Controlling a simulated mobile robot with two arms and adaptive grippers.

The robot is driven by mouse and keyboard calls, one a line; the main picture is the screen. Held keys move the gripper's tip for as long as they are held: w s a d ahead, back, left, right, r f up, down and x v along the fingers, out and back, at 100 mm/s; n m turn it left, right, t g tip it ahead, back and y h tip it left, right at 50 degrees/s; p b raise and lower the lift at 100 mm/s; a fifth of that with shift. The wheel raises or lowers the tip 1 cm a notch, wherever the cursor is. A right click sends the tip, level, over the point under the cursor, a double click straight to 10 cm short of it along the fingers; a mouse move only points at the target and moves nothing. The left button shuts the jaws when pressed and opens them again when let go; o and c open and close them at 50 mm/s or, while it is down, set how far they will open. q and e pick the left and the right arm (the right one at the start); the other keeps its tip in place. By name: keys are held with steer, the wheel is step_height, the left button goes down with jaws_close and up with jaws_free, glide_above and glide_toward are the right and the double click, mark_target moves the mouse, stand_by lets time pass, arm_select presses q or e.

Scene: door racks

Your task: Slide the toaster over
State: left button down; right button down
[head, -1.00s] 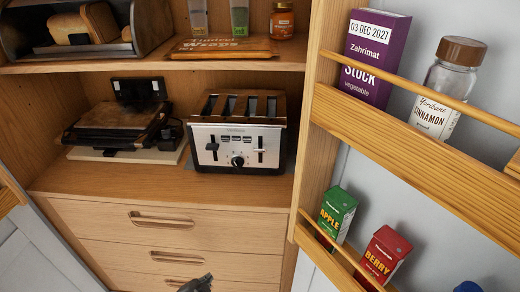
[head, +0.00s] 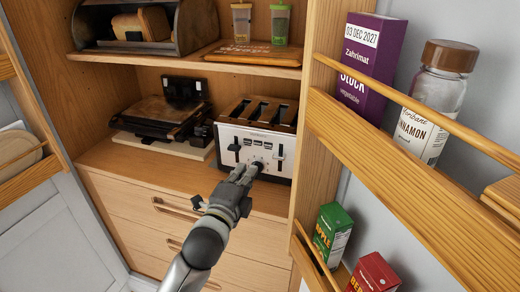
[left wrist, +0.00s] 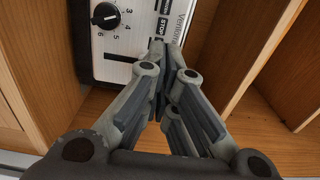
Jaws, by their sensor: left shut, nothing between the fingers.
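The toaster (head: 262,116), silver-fronted with a dark top and long slots, stands on the middle shelf against the right side of the cabinet. My left gripper (head: 247,170) is shut and empty, with its fingertips at the lower front of the toaster, near the dial. In the left wrist view the toaster front (left wrist: 125,42) shows its dial and buttons. There the shut fingertips (left wrist: 163,50) overlap the toaster's face; I cannot tell if they touch it. My right gripper is not in view.
A dark sandwich press (head: 163,117) on a board stands left of the toaster, with a small gap. Drawers (head: 130,205) lie below. The open right door's racks hold a purple box (head: 370,60), a cinnamon jar (head: 437,95), and green (head: 332,232) and red boxes (head: 373,274).

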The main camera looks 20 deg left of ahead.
mark_target(262, 144)
arm_select(q)
steer(key=w, duration=0.3)
steer(key=w+p, duration=0.1)
steer(key=w, duration=0.5)
steer(key=shift+d+r+p, duration=0.1)
steer(key=shift+d+p, duration=0.15)
steer(key=shift+p, duration=0.1)
steer(key=shift+w, duration=0.8)
steer(key=shift+w, duration=0.1)
